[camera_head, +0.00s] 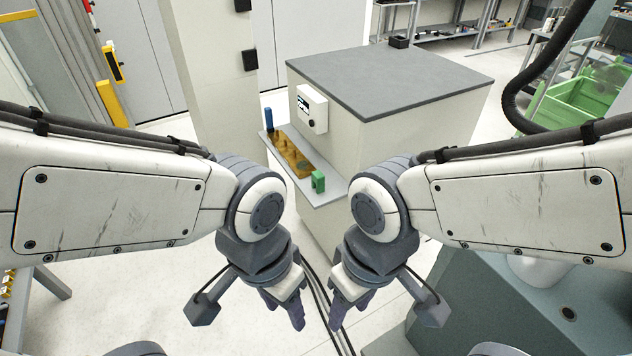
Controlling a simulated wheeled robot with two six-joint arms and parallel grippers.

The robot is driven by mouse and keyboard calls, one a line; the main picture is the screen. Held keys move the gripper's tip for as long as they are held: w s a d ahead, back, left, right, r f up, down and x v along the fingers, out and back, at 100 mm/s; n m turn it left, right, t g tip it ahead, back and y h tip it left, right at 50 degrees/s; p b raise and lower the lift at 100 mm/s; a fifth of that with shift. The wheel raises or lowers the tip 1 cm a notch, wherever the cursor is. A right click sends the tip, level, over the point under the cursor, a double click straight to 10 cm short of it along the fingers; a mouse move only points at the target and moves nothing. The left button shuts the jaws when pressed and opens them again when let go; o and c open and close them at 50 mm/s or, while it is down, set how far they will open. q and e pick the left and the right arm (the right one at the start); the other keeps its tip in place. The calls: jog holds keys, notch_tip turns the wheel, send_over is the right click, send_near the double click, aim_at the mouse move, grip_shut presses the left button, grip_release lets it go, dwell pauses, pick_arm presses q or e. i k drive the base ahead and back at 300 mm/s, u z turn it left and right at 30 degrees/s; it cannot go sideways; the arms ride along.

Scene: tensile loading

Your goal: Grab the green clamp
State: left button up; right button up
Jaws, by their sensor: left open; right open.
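The green clamp (318,181) is a small green block standing at the near right end of a grey ledge (330,193) on the side of a cabinet. My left gripper (298,322) hangs below and nearer to me than the clamp, open and empty. My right gripper (336,323) is beside it to the right, also open and empty. Both point down, well apart from the ledge. The finger gaps are hard to make out at this angle.
A brown-yellow holder (291,152) lies along the ledge, with a blue piece (268,118) at its far end. A white control box (312,108) is on the cabinet (400,130) above the ledge. Black cables (322,290) run down behind the grippers. Green crates (585,95) stand at the right.

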aim_at(318, 178)
jog(key=u, duration=0.35)
jog(key=k, duration=0.5)
jog(key=u, duration=0.9)
jog(key=i, duration=1.25)
jog(key=z, duration=0.65)
jog(key=i, duration=0.8)
jog(key=z, duration=0.35)
